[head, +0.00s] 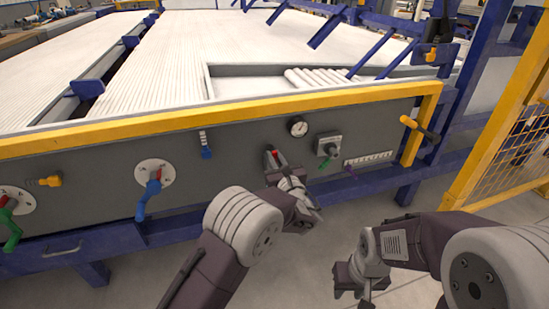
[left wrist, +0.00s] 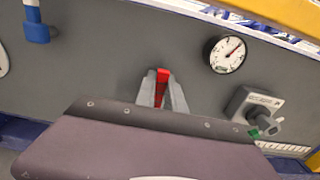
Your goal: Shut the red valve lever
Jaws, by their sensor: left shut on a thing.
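The red valve lever (left wrist: 162,75) shows between the two grey fingers of my left gripper (left wrist: 162,92) in the left wrist view, against the grey panel. In the head view a small bit of the red lever (head: 275,153) shows at the fingertips of my left gripper (head: 272,157), at the panel's middle. My left gripper is shut on the lever. The fingers and wrist hide the lever's lower part and its mount. My right gripper (head: 352,282) hangs at the lower right, away from the panel, with no object visible in it; its finger gap is unclear.
Blue handles (head: 153,186) and a green handle (head: 10,228) are to the left. A yellow rail (head: 200,117) runs above the panel. A yellow mesh fence (head: 510,150) stands at right.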

